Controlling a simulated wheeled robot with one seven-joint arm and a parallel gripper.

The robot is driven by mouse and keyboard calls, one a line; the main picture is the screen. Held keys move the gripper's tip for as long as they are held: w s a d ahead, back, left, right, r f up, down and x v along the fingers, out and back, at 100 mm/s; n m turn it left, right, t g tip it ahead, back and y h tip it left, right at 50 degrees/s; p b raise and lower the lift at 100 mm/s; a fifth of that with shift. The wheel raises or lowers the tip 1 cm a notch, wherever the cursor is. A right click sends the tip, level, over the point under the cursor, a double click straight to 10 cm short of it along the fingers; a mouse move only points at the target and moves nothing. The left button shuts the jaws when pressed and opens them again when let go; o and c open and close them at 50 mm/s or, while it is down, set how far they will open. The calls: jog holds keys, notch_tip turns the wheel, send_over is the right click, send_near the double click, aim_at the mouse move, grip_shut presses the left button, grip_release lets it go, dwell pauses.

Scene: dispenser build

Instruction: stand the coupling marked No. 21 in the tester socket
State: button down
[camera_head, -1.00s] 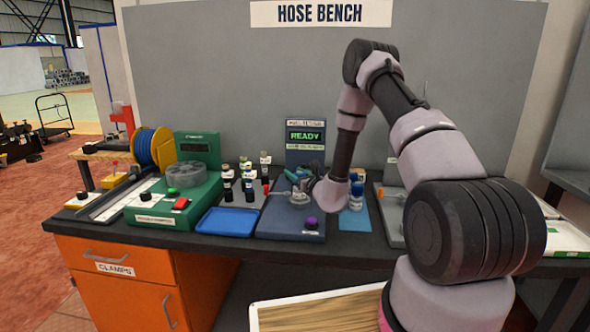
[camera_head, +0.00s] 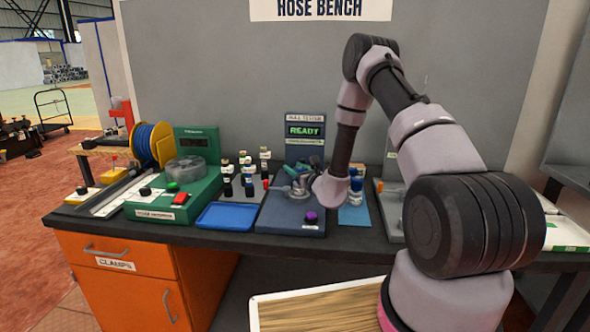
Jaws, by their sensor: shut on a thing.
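The blue-grey pull tester (camera_head: 275,222) stands in the middle of the bench, and its green screen (camera_head: 305,131) reads READY. My gripper (camera_head: 297,187) is over the tester's round socket area, shut on a small dark piece, apparently a coupling. The fingers and wrist hide most of the piece and the socket, so I cannot tell whether it is in the socket or above it. Several black couplings with pale tops and white labels (camera_head: 249,186) stand upright on a grey rack just left of the tester. Their numbers are too small to read, so I cannot pick out No. 21.
An empty blue tray (camera_head: 228,222) lies left of the tester's front. A green machine (camera_head: 150,207) with a red button is further left. A purple knob (camera_head: 311,216) is on the tester's front right. A blue-capped bottle (camera_head: 356,190) stands on a blue mat at right.

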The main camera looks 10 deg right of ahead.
jog(key=shift+f, duration=0.5)
dwell(0.4)
jog(key=c, duration=0.5)
grip_release()
jog(key=shift+c, duration=0.2)
jog(key=shift+f, duration=0.1)
jog(key=shift+v, duration=5.5)
